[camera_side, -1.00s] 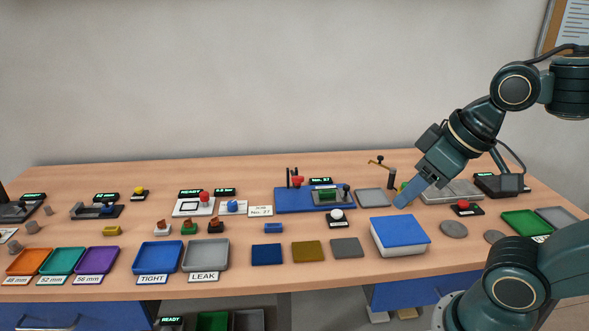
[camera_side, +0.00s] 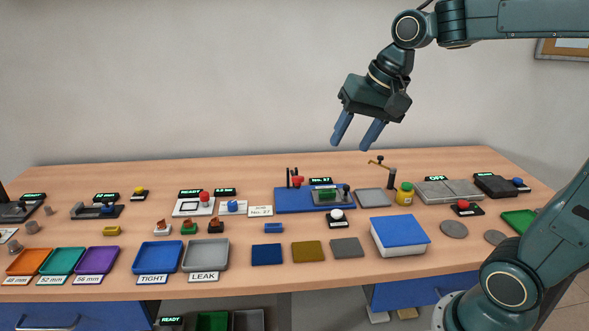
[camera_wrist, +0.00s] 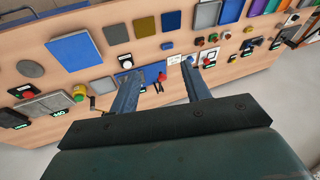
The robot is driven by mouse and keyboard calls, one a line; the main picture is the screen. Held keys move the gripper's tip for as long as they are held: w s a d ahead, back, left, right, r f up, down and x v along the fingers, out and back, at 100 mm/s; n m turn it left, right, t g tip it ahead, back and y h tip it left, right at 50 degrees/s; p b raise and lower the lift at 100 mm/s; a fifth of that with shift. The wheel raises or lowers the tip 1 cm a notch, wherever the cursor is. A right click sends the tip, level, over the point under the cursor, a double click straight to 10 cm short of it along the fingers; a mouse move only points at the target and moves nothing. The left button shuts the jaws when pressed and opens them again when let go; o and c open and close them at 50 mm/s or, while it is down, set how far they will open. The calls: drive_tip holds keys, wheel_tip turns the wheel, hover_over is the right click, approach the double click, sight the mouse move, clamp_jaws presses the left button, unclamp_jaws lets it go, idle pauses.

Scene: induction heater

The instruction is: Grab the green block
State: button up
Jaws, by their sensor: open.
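My gripper (camera_side: 351,145) is open and empty, high above the back of the bench, with its two blue fingers pointing down and left. A small green block (camera_side: 327,196) appears to sit in a dark holder on the blue fixture plate (camera_side: 290,203), below and left of the fingers. A green piece (camera_side: 189,229) with a brown top also stands farther left on the bench. In the wrist view my open fingers (camera_wrist: 161,68) have only air between them, with the bench beyond; I cannot clearly make out the green block there.
A thick blue-topped box (camera_side: 400,233) is in front. Coloured trays line the front left.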

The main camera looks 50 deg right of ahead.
drive_tip(key=w+d+f+m, duration=0.1)
drive_tip(key=w+d+m, duration=0.35)
drive_tip(key=w, duration=0.25)
drive_tip(key=m+g+y, duration=0.1)
drive_tip(key=m+y, duration=0.2)
drive_tip(key=m, duration=1.2)
hover_over(327, 191)
drive_tip(key=s+d, duration=0.2)
drive_tip(key=shift+a+f, duration=0.15)
drive_tip(key=shift+f, duration=6.65)
drive_tip(key=shift+a+f, duration=0.1)
drive_tip(key=shift+f, duration=6.7)
drive_tip(key=shift+x, duration=2.6)
drive_tip(key=shift+s+d+f, duration=0.1)
drive_tip(key=shift+d, duration=0.1)
